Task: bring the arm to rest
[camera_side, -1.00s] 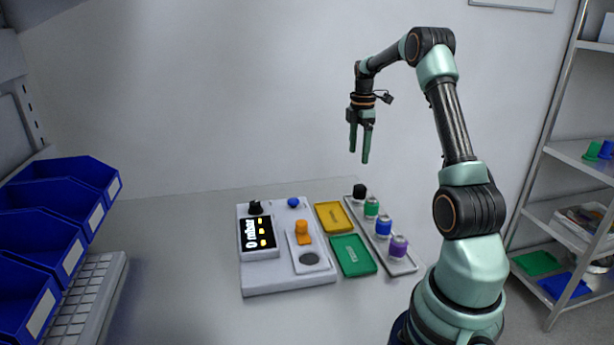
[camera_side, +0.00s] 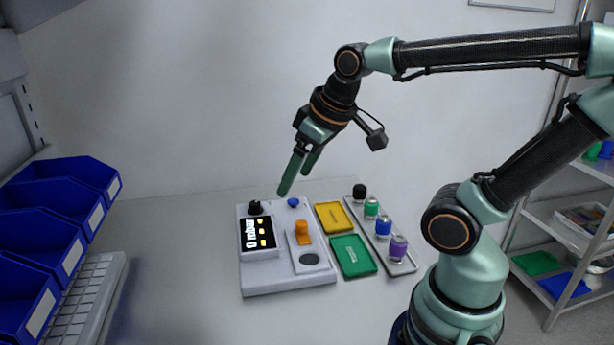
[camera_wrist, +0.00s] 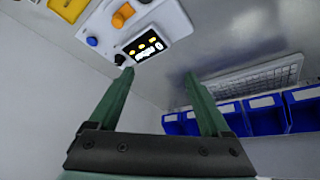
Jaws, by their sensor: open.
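My gripper (camera_side: 297,172) is open and empty in the side view. It hangs tilted down and to the left, in the air above the back edge of the white instrument box. In the wrist view my gripper (camera_wrist: 160,85) shows two green fingers spread apart with nothing between them. My arm's upper links reach out of the side view at the right.
The instrument box (camera_side: 290,283) has a display, knobs and an orange part (camera_side: 302,229). Beside it lie a yellow tray (camera_side: 335,216), a green tray (camera_side: 352,255) and a rack (camera_side: 402,266) of capped vials. Blue bins (camera_side: 60,235) stand left; shelves (camera_side: 570,220) stand right.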

